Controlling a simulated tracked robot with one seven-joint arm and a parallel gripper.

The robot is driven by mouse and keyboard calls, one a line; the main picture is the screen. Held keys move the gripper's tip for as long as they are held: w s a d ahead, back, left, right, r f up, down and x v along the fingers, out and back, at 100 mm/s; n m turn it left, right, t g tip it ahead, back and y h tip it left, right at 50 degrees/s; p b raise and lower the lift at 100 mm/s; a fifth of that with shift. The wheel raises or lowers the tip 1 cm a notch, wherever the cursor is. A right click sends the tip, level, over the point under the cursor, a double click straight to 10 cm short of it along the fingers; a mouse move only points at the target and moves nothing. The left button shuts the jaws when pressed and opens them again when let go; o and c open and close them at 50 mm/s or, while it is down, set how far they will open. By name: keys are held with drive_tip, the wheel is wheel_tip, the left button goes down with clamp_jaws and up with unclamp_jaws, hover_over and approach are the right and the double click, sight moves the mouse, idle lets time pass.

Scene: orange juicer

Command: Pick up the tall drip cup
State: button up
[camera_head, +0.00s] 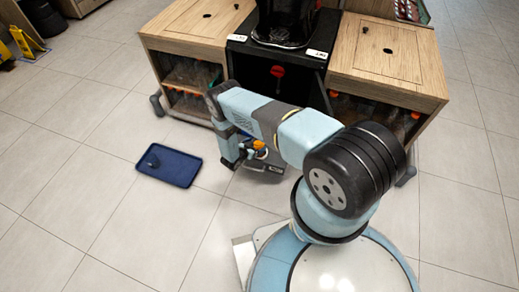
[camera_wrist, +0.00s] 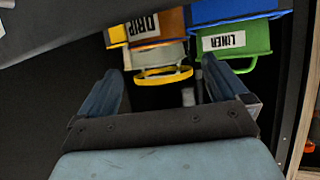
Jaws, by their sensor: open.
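In the wrist view a pale grey container with a yellow rim (camera_wrist: 163,75) shows just ahead of my open gripper (camera_wrist: 163,70), roughly centred between the fingertips. Neither finger clearly touches it. Behind it is an orange container (camera_wrist: 172,22) beside a white label reading DRIP (camera_wrist: 143,27), upside down in this view. I cannot tell for sure which of these is the tall drip cup, as they overlap and their tops are cut off. In the head view my gripper (camera_head: 245,160) is low in front of the black cabinet, largely hidden by my arm.
A green container labelled LINER (camera_wrist: 235,45) and a blue one (camera_wrist: 235,10) stand close on the right in the wrist view. Dark walls flank the gripper. In the head view, a blue tray (camera_head: 180,170) lies on the floor at left, with open tiles around it.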

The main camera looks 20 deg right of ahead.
sight(259, 142)
drive_tip(key=shift+x, duration=1.95)
drive_tip(key=c, duration=1.7)
drive_tip(key=shift+w, duration=0.1)
drive_tip(key=shift+c, duration=0.2)
